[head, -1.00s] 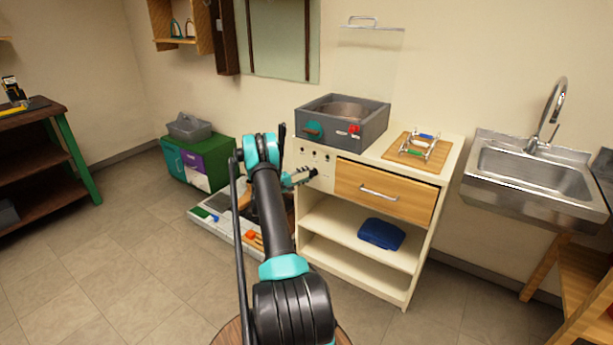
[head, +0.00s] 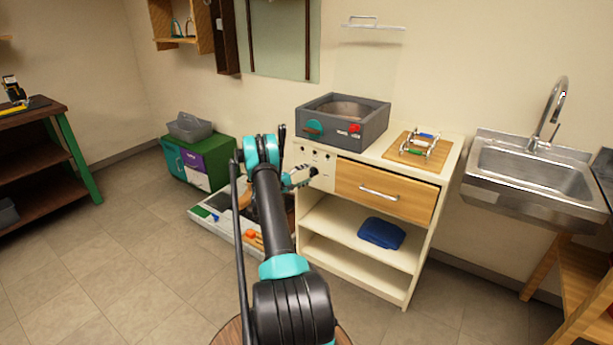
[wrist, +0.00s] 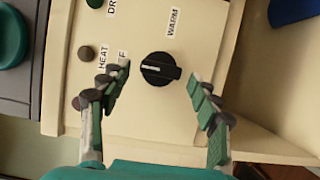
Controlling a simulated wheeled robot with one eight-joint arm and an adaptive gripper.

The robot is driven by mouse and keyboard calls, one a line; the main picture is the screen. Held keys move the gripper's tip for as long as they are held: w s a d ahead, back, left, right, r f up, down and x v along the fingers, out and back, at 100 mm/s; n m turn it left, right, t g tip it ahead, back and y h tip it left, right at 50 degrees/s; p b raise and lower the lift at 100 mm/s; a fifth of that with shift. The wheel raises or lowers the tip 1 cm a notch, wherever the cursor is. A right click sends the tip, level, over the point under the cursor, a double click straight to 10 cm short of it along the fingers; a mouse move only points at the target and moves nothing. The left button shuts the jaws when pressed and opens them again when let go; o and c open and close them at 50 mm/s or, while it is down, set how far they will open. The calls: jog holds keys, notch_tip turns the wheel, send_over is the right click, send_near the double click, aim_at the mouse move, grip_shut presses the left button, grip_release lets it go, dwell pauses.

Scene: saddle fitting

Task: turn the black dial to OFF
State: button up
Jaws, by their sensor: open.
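The black dial (wrist: 161,69) sits on the cream panel in the wrist view. Its bar lies nearly level, with a white mark on the left half pointing left, towards a partly hidden label ending in F (wrist: 122,57). A WARM label (wrist: 173,22) is above the dial, and a HEAT label (wrist: 104,57) is to the left. My gripper (wrist: 159,74) is open, one finger on each side of the dial, with a visible gap on both sides. The left finger covers part of the label. In the head view my gripper (head: 306,174) is at the cabinet's control panel.
Two brown round knobs (wrist: 85,53) sit left of the dial. The cream cabinet (head: 322,248) has a wooden drawer (head: 400,193) right of the panel and a grey box (head: 372,133) on top. A low tray (head: 208,215) lies on the floor at left.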

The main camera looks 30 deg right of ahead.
jog(key=a, duration=1.2)
dwell(0.3)
jog(key=s+a+r+t+y, duration=0.1)
jog(key=s+a+r+y, duration=0.25)
jog(key=a+r, duration=0.4)
jog(key=s+a+r+t+y, duration=0.1)
jog(key=s+a+r+y, duration=0.3)
jog(key=s+a, duration=0.5)
jog(key=s+a+r+t+y, duration=0.1)
jog(key=s+a+r+y, duration=0.3)
jog(key=s+a, duration=0.5)
jog(key=s+y, duration=0.1)
jog(key=s, duration=0.2)
jog(key=shift+s+r, duration=0.2)
jog(key=shift+s, duration=0.15)
jog(key=s+a+f+y, duration=0.1)
jog(key=s+a, duration=0.3)
jog(key=s, duration=0.1)
jog(key=s+a+f+y, duration=0.1)
jog(key=s+a+y, duration=0.1)
jog(key=s+a, duration=0.2)
jog(key=s+a+f+t+y, duration=0.1)
jog(key=s+a+y, duration=0.1)
jog(key=s+a, duration=0.2)
jog(key=shift+s+a+f+y, duration=0.15)
jog(key=shift+s+y, duration=0.1)
jog(key=shift+s, duration=1.35)
